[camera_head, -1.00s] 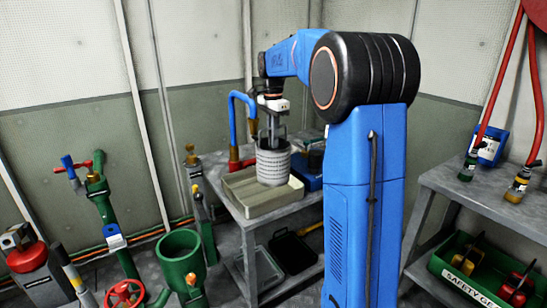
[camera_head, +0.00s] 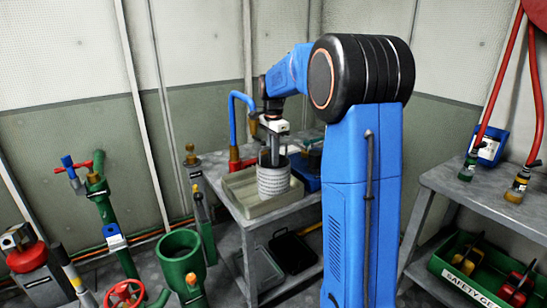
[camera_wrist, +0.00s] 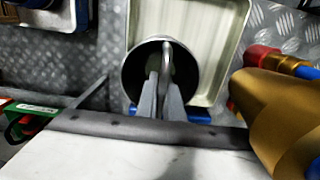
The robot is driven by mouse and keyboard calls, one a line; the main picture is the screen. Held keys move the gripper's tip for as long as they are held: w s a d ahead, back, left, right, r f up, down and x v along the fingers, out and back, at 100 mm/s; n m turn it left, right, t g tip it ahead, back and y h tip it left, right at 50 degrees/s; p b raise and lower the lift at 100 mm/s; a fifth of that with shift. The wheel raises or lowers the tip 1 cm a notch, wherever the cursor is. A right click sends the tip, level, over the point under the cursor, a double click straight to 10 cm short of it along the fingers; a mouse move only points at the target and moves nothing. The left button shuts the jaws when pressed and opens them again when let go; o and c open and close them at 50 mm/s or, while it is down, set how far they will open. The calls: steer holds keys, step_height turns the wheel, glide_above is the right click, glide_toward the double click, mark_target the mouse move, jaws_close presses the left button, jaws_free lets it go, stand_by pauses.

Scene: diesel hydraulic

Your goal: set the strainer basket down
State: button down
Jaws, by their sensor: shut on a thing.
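The strainer basket (camera_head: 273,182) is a grey, ribbed metal cylinder, upright inside the pale rectangular tray (camera_head: 238,208) on the metal bench. My gripper (camera_head: 274,152) is above it, pointing down, with its fingers reaching into the open top. In the wrist view, my gripper (camera_wrist: 160,90) is shut on the handle bar of the strainer basket (camera_wrist: 133,75), whose round rim surrounds the fingers. The tray (camera_wrist: 222,60) shows behind it. The basket's base is low in the tray; whether it touches the tray floor is hard to tell.
A blue and red pipe (camera_head: 234,130) with brass fittings stands close at the tray's left and back. A blue container (camera_head: 306,174) sits to the tray's right. Black trays (camera_head: 292,252) lie on the lower shelf. A green open pot (camera_head: 181,256) stands at front left.

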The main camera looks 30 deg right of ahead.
steer(key=shift+f, duration=0.1)
steer(key=c, duration=1.9)
jaws_free()
step_height(320, 180, up, 12)
steer(key=shift+w+f, duration=0.1)
steer(key=shift+r, duration=0.25)
